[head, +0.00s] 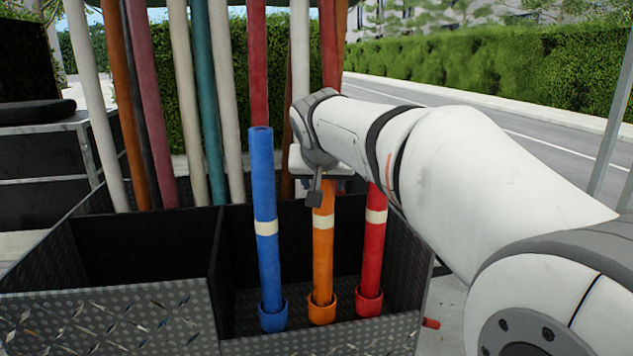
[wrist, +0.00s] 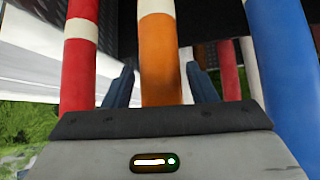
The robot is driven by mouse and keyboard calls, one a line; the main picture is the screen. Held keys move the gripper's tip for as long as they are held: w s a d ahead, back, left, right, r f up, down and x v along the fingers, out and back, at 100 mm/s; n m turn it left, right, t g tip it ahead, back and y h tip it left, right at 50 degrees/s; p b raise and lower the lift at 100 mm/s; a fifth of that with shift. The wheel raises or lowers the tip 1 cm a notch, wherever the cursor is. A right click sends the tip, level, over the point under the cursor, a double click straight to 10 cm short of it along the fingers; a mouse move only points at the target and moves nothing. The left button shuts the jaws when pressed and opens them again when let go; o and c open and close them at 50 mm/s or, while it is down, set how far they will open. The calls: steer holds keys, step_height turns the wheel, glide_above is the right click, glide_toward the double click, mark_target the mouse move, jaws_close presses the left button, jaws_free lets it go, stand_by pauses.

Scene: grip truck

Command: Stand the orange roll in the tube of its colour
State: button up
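The orange roll (head: 322,262), with a pale band, stands upright in the compartment. Its lower end is inside the short orange tube (head: 322,312). My gripper (head: 318,190) is at the roll's upper part, partly hidden by my wrist in the head view. In the wrist view the orange roll (wrist: 160,65) is between my two dark fingers (wrist: 160,90), with a small gap showing on each side. The gripper looks open around it. The roll's top is hidden behind my wrist in the head view.
A blue roll (head: 265,225) stands left in a blue tube (head: 273,318). A red roll (head: 372,255) stands right in a red tube (head: 368,303). Several long rolls lean behind. Dark tread-plate walls (head: 110,310) bound the compartments; the left one has open space.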

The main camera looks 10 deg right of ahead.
steer(key=shift+o, duration=1.3)
steer(key=shift+f, duration=0.1)
steer(key=v, duration=0.7)
steer(key=s+d+f+n+g+y, duration=0.1)
steer(key=s+f+g, duration=0.2)
steer(key=s+f, duration=0.8)
steer(key=s+f+n+g+y, duration=0.1)
steer(key=s+f+n+g, duration=0.1)
steer(key=s+f, duration=0.9)
step_height(320, 180, down, 6)
steer(key=shift+d+r+g, duration=0.1)
steer(key=shift+d+g, duration=0.3)
steer(key=shift+g, duration=0.1)
